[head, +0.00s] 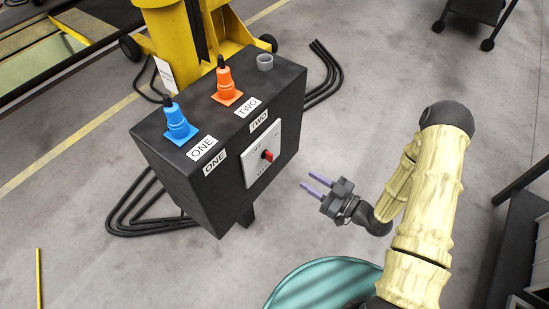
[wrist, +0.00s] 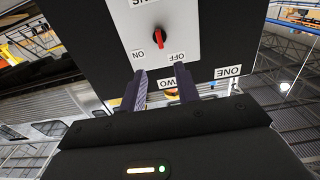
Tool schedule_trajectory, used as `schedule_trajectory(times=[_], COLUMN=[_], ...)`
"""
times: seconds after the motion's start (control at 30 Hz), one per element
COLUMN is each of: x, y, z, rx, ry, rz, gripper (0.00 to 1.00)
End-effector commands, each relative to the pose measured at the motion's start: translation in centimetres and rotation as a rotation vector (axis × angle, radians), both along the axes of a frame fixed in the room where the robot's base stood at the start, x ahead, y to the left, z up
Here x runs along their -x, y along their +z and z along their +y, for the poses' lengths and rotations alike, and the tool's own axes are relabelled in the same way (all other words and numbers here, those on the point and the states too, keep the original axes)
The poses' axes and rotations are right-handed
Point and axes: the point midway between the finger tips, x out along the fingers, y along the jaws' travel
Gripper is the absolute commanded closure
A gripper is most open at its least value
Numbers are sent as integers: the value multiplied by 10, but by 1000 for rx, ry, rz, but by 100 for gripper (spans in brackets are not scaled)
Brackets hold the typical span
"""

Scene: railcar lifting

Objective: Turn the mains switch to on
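The mains switch is a red knob (head: 267,155) on a white plate (head: 259,166) on the front of the black control box (head: 180,165). In the wrist view the red knob (wrist: 158,38) sits above the ON and OFF labels, which appear upside down. The knob's lower end leans slightly toward the OFF side. My gripper (head: 309,180) is open and empty, its two purple fingers pointing at the box from the right, clear of the knob. In the wrist view my gripper (wrist: 160,70) has its fingertips apart, below the knob near the labels.
A blue plug (head: 178,122) labelled ONE, an orange plug (head: 225,82) labelled TWO and an empty grey socket (head: 265,62) are on the box top. Black cables (head: 140,215) lie beside it. A teal round object (head: 325,283) stands in front.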

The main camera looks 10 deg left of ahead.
Motion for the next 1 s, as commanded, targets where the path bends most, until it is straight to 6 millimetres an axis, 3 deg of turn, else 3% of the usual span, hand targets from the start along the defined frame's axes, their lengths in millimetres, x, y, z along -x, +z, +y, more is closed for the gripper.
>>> schedule_trajectory(times=[0.7, 1.0], x=[-48, -55], y=[1, 0], z=[116, 129], rx=[0, 1], ry=[2, -4], rz=[-1, 1], gripper=[68, 68])
